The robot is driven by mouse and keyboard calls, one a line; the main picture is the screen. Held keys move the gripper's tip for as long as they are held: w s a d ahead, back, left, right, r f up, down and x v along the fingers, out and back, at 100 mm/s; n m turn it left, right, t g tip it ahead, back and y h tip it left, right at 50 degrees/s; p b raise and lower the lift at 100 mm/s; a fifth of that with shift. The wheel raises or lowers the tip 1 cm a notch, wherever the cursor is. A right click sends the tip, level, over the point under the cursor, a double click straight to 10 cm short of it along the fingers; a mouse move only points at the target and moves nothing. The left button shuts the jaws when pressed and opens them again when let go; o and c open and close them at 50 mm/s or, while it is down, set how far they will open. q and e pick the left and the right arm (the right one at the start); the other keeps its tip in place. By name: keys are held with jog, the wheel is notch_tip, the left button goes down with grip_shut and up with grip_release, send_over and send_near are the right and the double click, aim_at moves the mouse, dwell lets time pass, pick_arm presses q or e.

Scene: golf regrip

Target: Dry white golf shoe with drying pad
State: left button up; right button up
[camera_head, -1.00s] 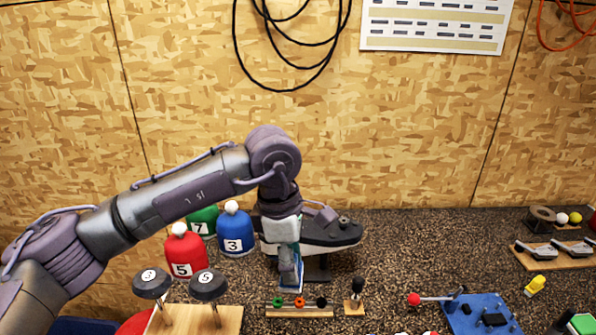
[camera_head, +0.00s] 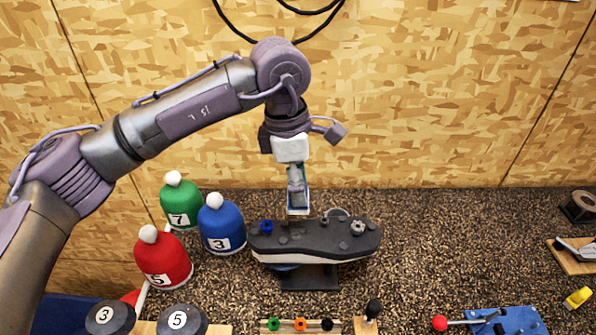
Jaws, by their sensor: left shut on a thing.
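The golf shoe (camera_head: 345,246) rests sole up on a dark stand (camera_head: 310,278). Its dark sole carries several studs, one blue and one pale grey, with a white band below. My left gripper (camera_head: 298,206) points down over the back edge of the sole, left of its middle. It is shut on a small pale thing at its tips, mostly hidden by the fingers. I cannot tell whether this is the drying pad or whether it touches the sole. My right gripper is not in view.
Red (camera_head: 163,260), blue (camera_head: 221,226) and green (camera_head: 180,205) numbered headcovers stand left of the shoe. A rack with coloured rings (camera_head: 300,325) lies in front. A blue board (camera_head: 505,322) is at front right.

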pick_arm(q)
notch_tip(320, 180, down, 3)
jog(key=shift+s+r+b, duration=0.1)
jog(key=shift+r+b, duration=0.05)
jog(key=shift+b, duration=0.3)
jog(key=shift+w+f+b, duration=0.15)
jog(key=shift+f+b, duration=0.05)
jog(key=shift+f, duration=0.35)
jog(key=shift+w+f+b, duration=0.15)
jog(key=shift+f, duration=0.4)
notch_tip(320, 180, down, 3)
jog(key=b, duration=0.3)
jog(key=shift+s+r, duration=0.1)
jog(key=shift+s, duration=0.05)
jog(key=shift+f+b, duration=0.4)
jog(key=shift+b, duration=0.1)
jog(key=o, duration=0.4)
jog(key=shift+r, duration=0.1)
jog(key=c, duration=0.5)
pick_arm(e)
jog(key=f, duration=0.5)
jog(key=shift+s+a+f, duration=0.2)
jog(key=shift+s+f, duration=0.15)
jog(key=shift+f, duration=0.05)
